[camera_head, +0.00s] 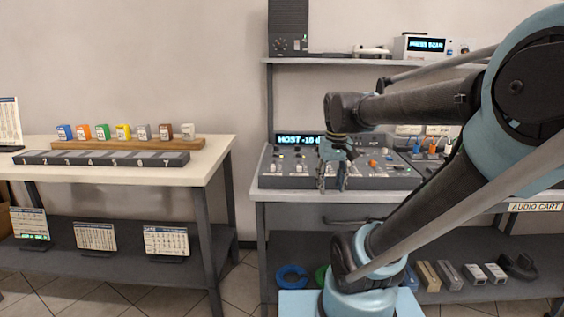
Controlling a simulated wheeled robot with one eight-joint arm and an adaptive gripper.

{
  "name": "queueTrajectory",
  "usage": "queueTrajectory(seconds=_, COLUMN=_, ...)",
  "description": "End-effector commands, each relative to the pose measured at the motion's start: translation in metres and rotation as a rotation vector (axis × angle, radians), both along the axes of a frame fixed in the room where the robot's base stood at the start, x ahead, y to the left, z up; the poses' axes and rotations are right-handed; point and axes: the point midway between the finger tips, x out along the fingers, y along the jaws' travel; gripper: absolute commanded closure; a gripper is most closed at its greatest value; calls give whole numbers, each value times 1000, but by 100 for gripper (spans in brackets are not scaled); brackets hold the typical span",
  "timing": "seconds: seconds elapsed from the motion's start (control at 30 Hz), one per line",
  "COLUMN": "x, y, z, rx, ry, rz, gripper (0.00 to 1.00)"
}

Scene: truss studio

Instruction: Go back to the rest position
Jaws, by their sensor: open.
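My gripper (333,177) hangs from the end of my arm in front of the mixing console (300,180) on the grey cart. Its fingers point down, spread apart, with nothing visible between them. It hides part of the console's panel and display. I cannot tell whether the fingertips touch the console. My arm bends across the right half of the view, over the cart.
A white table (215,165) at the left holds a row of coloured numbered blocks (103,132) and a dark slotted strip (100,159). A shelf (345,61) above the cart carries small devices. Coiled cables (292,277) and other items lie on the lower shelf.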

Motion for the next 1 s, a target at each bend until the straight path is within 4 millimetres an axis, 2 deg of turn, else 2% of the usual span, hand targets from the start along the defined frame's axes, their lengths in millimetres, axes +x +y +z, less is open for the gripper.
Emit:
queueTrajectory(seconds=0.1, x=-29, y=-13, z=-29, rx=3, ry=-17, rz=-44, gripper=57)
queueTrajectory(seconds=0.3, x=-70, y=-29, z=-78, rx=6, ry=-42, rz=-112, gripper=57)
queueTrajectory(seconds=0.5, x=-92, y=-36, z=-109, rx=8, ry=-60, rz=-152, gripper=57)
queueTrajectory(seconds=0.63, x=-97, y=-37, z=-117, rx=9, ry=-63, rz=-161, gripper=57)
queueTrajectory(seconds=1.0, x=-97, y=-37, z=-117, rx=9, ry=-64, rz=-161, gripper=57)
